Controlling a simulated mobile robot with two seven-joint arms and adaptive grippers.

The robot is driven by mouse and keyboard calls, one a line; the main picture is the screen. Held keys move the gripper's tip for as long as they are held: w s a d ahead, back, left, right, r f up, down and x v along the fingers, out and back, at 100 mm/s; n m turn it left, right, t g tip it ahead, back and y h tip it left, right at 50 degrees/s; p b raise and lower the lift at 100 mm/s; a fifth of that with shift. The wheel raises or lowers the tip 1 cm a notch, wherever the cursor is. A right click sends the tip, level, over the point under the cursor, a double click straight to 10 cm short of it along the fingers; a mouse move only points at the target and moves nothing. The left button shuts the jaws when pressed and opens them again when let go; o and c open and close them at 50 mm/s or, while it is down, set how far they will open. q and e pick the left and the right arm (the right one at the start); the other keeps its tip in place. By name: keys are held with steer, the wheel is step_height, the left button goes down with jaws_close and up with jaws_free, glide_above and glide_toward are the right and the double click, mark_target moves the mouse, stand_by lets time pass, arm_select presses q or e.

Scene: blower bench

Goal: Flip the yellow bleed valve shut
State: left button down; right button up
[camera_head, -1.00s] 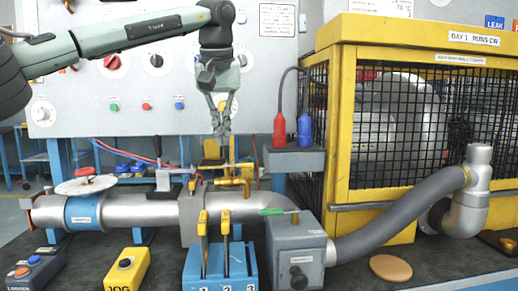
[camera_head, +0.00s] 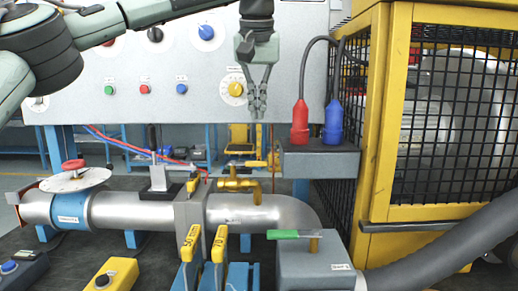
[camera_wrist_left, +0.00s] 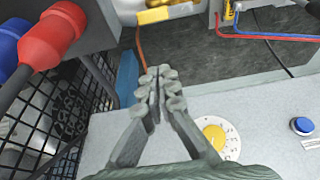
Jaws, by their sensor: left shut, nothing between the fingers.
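The yellow bleed valve (camera_head: 238,185) stands on top of the silver pipe (camera_head: 255,212) in the head view. Its yellow lever (camera_head: 254,163) lies roughly level across its top. My left gripper (camera_head: 258,108) hangs fingers down above the valve in the picture, apart from it. Its fingers are together and empty. In the left wrist view, my left gripper (camera_wrist_left: 154,82) shows its closed fingertips, and a yellow lever-like part (camera_wrist_left: 168,12) shows beyond them at the top edge. My right gripper is out of view.
Red (camera_head: 300,122) and blue (camera_head: 333,120) plugs stand on a grey box right of my gripper. A yellow mesh cage (camera_head: 385,130) fills the right. A grey panel with knobs (camera_head: 180,75) is behind. Yellow-tipped levers (camera_head: 218,244) and a green handle (camera_head: 290,234) stand in front.

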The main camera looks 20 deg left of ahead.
mark_target(256, 164)
arm_select(q)
step_height(256, 164, down, 10)
steer(key=shift+s+r+b, duration=0.25)
steer(key=shift+s+b, duration=0.05)
steer(key=shift+b, duration=0.1)
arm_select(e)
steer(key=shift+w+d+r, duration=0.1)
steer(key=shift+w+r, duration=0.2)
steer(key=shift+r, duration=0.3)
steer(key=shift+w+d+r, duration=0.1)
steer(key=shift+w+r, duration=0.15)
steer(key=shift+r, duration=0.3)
arm_select(q)
steer(key=shift+d, duration=0.15)
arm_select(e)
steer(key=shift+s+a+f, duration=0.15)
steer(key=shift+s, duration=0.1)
